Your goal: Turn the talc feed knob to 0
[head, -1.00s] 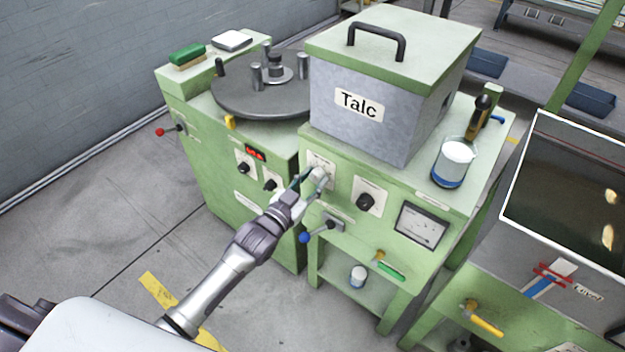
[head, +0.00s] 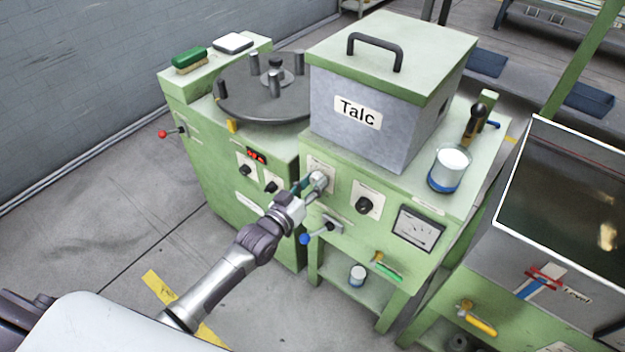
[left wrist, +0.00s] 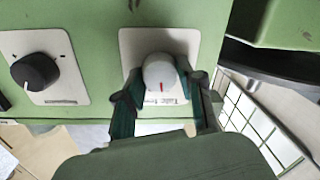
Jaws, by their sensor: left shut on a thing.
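A pale round knob with a red mark (left wrist: 160,74) sits on a white plate (left wrist: 186,42) in the left wrist view. Small print on the plate is partly hidden by my fingers and hard to read. My left gripper (left wrist: 158,84) has one dark green finger on each side of this knob and is shut on it. In the head view my left gripper (head: 309,186) is at the front panel below the grey box marked Talc (head: 358,112) and covers most of the knob. My right gripper is in neither view.
A black knob (head: 363,205) is on the plate to the right, with a gauge (head: 418,230) beyond it. A blue-tipped lever (head: 306,238) is just below my gripper. A turntable (head: 245,100) with pegs stands left. A beaker (head: 449,168) stands on the right top.

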